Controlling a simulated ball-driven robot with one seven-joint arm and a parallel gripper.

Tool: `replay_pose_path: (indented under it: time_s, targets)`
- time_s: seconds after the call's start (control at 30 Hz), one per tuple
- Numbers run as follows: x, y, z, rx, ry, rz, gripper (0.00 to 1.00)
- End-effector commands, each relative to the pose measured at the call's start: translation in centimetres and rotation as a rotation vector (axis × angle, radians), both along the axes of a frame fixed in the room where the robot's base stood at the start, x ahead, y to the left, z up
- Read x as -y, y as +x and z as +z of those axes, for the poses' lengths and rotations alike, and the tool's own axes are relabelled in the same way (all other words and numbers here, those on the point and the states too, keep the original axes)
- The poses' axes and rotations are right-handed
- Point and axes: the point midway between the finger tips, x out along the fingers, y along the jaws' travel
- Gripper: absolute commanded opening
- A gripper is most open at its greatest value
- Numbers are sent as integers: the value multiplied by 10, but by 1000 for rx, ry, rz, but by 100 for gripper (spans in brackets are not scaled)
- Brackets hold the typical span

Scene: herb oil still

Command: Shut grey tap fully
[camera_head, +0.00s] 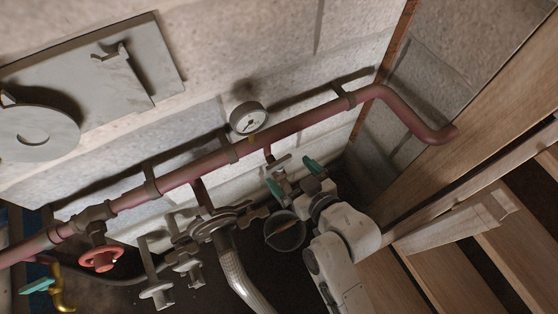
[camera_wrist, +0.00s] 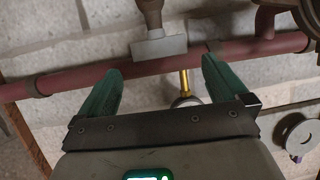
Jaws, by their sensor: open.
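The grey tap (camera_wrist: 158,48) has a T-shaped handle on a short stem, by the dull red pipe (camera_wrist: 70,80). In the head view the tap handle (camera_head: 280,163) sits just below the pipe (camera_head: 295,122). My gripper (camera_wrist: 161,63) is open, with its two green fingers apart and nothing between them that I can see held. In the wrist view the handle's crossbar lies between and slightly beyond the fingertips. In the head view my gripper (camera_head: 289,170) is close to the handle; I cannot tell whether it touches.
A pressure gauge (camera_head: 248,118) stands by the pipe. A flange (camera_head: 212,226) and hose (camera_head: 238,275) are left of my arm. Wooden slats (camera_head: 450,220) fill the right.

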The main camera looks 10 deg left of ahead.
Motion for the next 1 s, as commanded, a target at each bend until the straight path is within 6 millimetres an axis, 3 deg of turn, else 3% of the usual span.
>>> replay_pose_path:
  time_s: [0.33,0.77,1.0]
  targets:
    - [-32,39,-21,-1,-1,0,100]
    - [-37,46,-25,-1,-1,0,100]
    - [-37,46,-25,-2,-1,0,79]
